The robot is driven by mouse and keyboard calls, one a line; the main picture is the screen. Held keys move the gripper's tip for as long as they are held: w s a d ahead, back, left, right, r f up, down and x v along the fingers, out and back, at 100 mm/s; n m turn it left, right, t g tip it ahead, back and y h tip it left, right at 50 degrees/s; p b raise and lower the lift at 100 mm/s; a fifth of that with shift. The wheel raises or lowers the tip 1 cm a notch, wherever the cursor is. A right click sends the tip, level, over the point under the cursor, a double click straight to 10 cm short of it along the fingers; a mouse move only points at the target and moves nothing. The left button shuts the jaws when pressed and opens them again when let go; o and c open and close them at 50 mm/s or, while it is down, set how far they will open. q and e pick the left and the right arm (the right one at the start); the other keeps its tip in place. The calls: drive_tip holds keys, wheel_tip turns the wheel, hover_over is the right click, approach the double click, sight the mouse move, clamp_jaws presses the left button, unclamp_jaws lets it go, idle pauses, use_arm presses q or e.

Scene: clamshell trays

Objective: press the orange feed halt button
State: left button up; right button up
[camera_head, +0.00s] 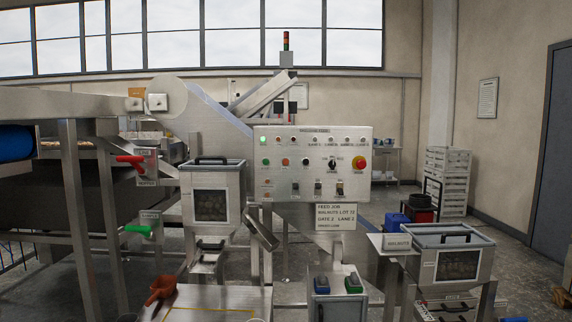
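A grey control panel (313,145) stands upright in the middle of the view. On its left part is a small round orange button (285,162), to the right of a green button (265,162). Its label is too small to read, so I cannot tell whether it is the feed halt. A larger red mushroom button (359,162) on a yellow base sits at the panel's right. Neither of my grippers shows in the view, and nothing covers the panel's face.
A hopper with a window (211,206) stands left of the panel, another hopper (458,265) at the lower right. A feed job sign (336,216) hangs below the panel. A stand with blue and green tops (338,299) and a table with a red scoop (160,290) are in front.

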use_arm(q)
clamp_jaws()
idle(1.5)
